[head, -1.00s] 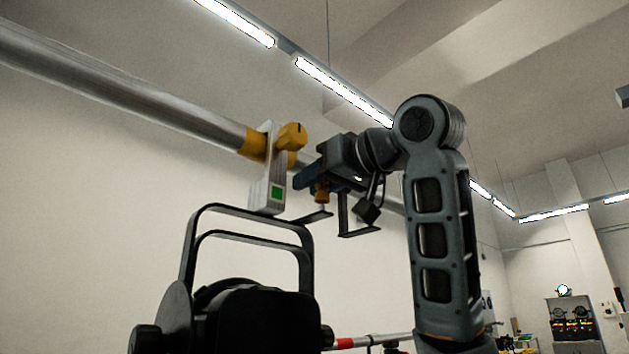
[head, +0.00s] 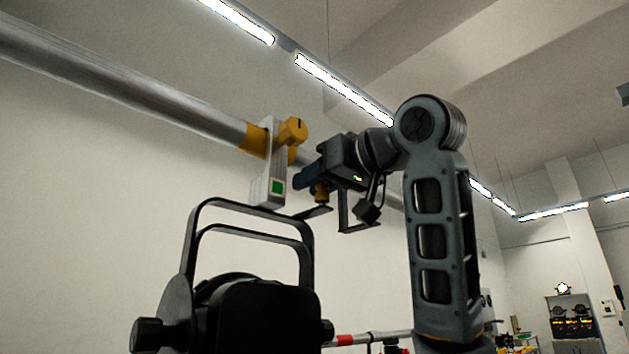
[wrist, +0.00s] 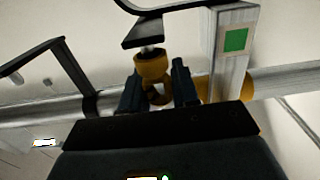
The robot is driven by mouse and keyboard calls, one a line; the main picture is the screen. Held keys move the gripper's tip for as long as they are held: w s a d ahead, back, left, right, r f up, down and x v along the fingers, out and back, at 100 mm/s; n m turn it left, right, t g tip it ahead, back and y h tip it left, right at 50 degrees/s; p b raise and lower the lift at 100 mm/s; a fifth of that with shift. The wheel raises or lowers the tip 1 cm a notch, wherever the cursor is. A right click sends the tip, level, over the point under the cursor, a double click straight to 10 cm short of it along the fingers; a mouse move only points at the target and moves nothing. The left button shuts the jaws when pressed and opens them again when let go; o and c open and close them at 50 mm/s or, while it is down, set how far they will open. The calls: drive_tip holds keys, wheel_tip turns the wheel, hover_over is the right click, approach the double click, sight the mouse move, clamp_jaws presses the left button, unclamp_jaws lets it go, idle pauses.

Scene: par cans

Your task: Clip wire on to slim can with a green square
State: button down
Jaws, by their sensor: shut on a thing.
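The slim can's hanger, a pale upright bracket (head: 272,160) with a green square (head: 277,187), grips the pipe with yellow parts. A yellow knob (head: 292,131) sticks out at its top. In the wrist view the green square (wrist: 236,40) is at upper right. My gripper (head: 308,177) is just right of the bracket, below the pipe. In the wrist view my gripper (wrist: 160,91) is shut on a yellow ring-like piece (wrist: 152,68). A metal stem joins that piece to a black plate (wrist: 143,32). I cannot make out a wire.
The metal pipe (head: 120,82) crosses overhead. A black angled frame (head: 345,222) is close under my wrist. A lower pipe (head: 375,338) and a distant cabinet (head: 572,325) lie beyond.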

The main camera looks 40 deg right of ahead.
sight(325, 182)
drive_tip(key=shift+f+b, duration=0.3)
drive_tip(key=shift+f, duration=0.15)
idle(0.6)
drive_tip(key=c, duration=0.8)
unclamp_jaws()
drive_tip(key=shift+s+d+b, duration=0.15)
drive_tip(key=shift+s+b, duration=0.65)
drive_tip(key=shift+s, duration=3.15)
